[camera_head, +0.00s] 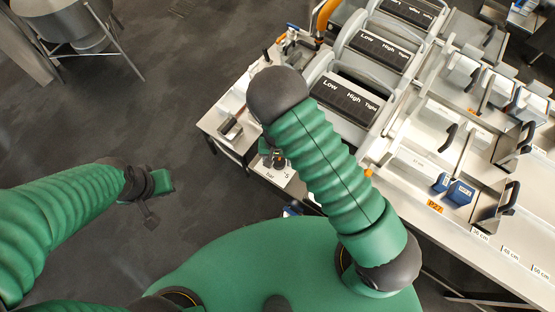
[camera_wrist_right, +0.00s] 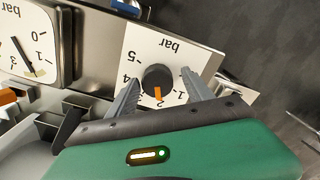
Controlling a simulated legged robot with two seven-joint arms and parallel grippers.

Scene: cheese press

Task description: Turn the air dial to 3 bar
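The air dial is a black round knob (camera_wrist_right: 157,77) with an orange pointer, on a white plate (camera_wrist_right: 190,52) marked "bar". In the right wrist view the pointer points down at about the 2 mark; the 3 is hard to make out. The plate also shows in the head view (camera_head: 284,178), partly covered by my right arm. My right gripper (camera_wrist_right: 161,74) is open, with one finger on each side of the knob; contact is not clear. In the head view it is mostly hidden by my arm (camera_head: 273,155). My left gripper (camera_head: 158,184) is empty, away from the table.
Presses with Low/High/Tight panels (camera_head: 380,50) stand at the back. Blue blocks (camera_head: 459,192) and metal holders fill the right of the table.

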